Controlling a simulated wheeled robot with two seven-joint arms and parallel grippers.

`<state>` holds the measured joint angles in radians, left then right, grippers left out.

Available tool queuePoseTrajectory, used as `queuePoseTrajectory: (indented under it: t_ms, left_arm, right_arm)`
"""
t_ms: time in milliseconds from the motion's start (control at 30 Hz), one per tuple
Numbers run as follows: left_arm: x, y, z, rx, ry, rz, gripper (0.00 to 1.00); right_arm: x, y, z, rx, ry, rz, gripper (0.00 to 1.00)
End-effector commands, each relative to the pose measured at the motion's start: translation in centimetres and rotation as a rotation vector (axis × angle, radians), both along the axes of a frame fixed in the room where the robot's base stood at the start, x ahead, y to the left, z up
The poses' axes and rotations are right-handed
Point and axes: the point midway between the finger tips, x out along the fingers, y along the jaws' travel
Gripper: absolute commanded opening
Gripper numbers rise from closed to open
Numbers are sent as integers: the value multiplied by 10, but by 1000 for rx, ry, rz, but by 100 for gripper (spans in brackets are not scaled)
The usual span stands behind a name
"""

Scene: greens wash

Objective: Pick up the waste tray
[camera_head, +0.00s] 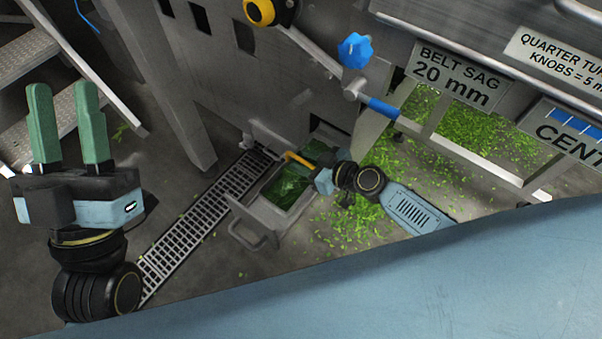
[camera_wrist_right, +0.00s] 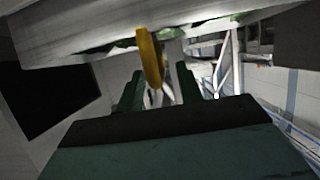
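The waste tray (camera_head: 263,214) is a grey metal box at the foot of the machine, with green scraps inside. A yellow handle (camera_head: 297,160) shows at its far side, and a grey loop handle (camera_head: 250,238) at its near side. My right gripper (camera_head: 318,168) is at the yellow handle; its fingers are hard to make out there. In the right wrist view the yellow handle (camera_wrist_right: 149,60) stands between the two green fingers, with gaps beside it, so the gripper looks open. My left gripper (camera_head: 66,115) is raised at the left, open and empty.
A floor grate (camera_head: 195,228) runs beside the tray. Loose green leaves (camera_head: 365,222) litter the floor to its right. The machine wall (camera_head: 225,70), a blue knob (camera_head: 355,50) and a sloping rail (camera_head: 450,150) stand behind. Metal steps (camera_head: 30,60) are at the upper left.

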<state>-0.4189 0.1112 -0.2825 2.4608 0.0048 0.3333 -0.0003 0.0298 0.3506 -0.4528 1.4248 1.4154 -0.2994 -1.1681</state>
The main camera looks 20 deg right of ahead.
Motion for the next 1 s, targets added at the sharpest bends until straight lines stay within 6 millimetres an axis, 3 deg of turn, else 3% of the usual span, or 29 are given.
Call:
queuePoseTrajectory:
  t_ms: [200, 467, 1000]
  left_arm:
    - [0, 0, 0, 0, -1, 0, 36]
    - [0, 0, 0, 0, 0, 0, 36]
    - [0, 0, 1, -1, 0, 1, 36]
  right_arm:
    - [0, 0, 0, 0, 0, 0, 35]
    - [0, 0, 0, 0, 0, 0, 1]
    - [0, 0, 0, 0, 0, 0, 0]
